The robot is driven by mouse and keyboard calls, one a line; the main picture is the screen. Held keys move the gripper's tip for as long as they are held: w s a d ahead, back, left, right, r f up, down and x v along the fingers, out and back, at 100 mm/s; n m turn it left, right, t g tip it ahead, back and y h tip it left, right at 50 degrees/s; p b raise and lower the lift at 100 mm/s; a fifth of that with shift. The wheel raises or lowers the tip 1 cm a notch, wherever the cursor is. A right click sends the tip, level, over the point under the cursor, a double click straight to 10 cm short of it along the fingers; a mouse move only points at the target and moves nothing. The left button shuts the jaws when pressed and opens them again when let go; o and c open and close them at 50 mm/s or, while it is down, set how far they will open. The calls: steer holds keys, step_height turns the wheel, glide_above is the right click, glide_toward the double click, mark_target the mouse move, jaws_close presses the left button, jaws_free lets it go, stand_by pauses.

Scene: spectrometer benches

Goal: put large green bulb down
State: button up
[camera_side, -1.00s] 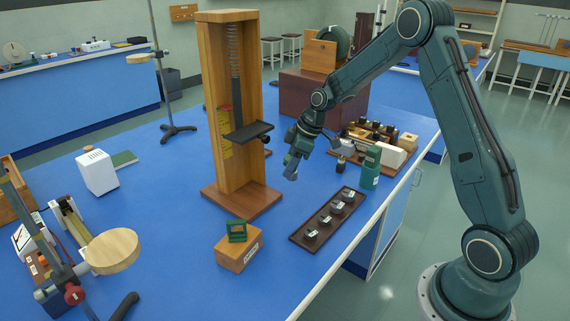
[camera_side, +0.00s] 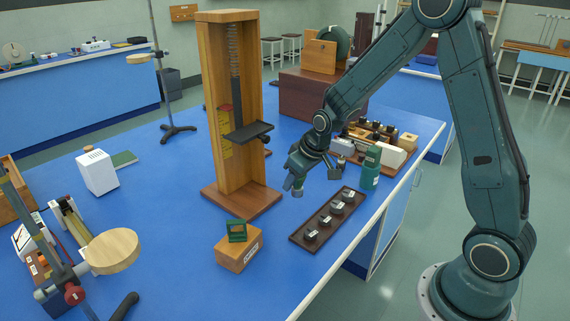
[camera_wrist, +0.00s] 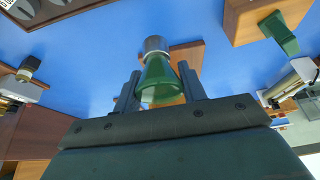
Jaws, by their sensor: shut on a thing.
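A large green bulb (camera_wrist: 160,82) with a silvery metal end (camera_wrist: 156,44) shows in the wrist view, between the two fingers of my gripper (camera_wrist: 159,88). My gripper is shut on the green body, and the metal end points away from the palm. In the side view my gripper (camera_side: 296,184) hangs above the blue bench, right of the tall wooden stand and left of the dark tray. The bulb is mostly hidden there. I cannot tell its exact height above the bench.
The dark tray (camera_side: 297,237) holds several small metal-topped pieces. The tall wooden stand (camera_side: 208,100) has a broad base (camera_side: 240,204). A green bottle (camera_side: 371,168) stands right. Blue bench (camera_side: 165,235) is clear left of the block.

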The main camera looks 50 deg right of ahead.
steer(key=w+a+r, duration=0.3)
steer(key=w+a, duration=0.7)
steer(key=a, duration=0.5)
steer(key=w+a+r+m, duration=0.1)
steer(key=w+r, duration=0.6)
steer(key=w, duration=0.3)
steer(key=shift+a+r+h, duration=0.15)
steer(key=shift+a+h, duration=0.05)
steer(key=shift+h, duration=0.1)
step_height(320, 180, down, 16)
steer(key=shift+r, duration=0.1)
steer(key=shift+f, duration=2.1)
steer(key=shift+f, duration=0.1)
